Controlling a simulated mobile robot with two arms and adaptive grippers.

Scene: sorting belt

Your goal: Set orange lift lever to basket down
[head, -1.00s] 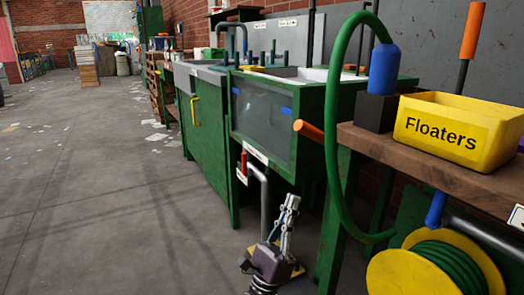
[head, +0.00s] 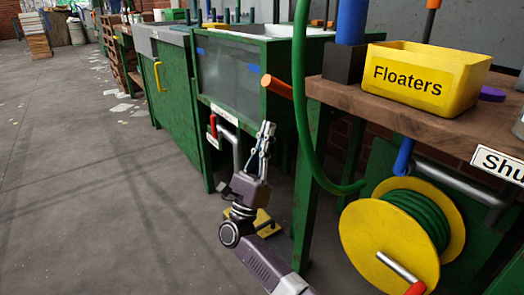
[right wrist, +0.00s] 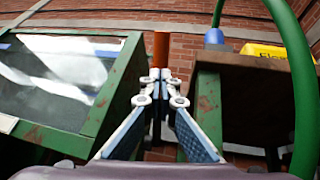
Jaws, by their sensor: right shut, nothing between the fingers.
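An orange handle (head: 277,86) sticks out between the green glass-fronted tank and the wooden bench, tilted up to the left. In the right wrist view the orange handle (right wrist: 161,47) stands straight beyond my fingertips. My right gripper (head: 266,128) points up below the handle, shut and empty. Its fingertips (right wrist: 160,74) line up with the handle in the wrist view; I cannot tell whether they touch. No basket is clearly visible. My left gripper is out of view.
The glass-fronted tank (head: 230,82) is left of the handle. The wooden bench (head: 400,120) with the yellow "Floaters" bin (head: 425,78) is to the right. A green hose (head: 303,110) hangs close to my right gripper. A yellow reel (head: 360,236) sits below.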

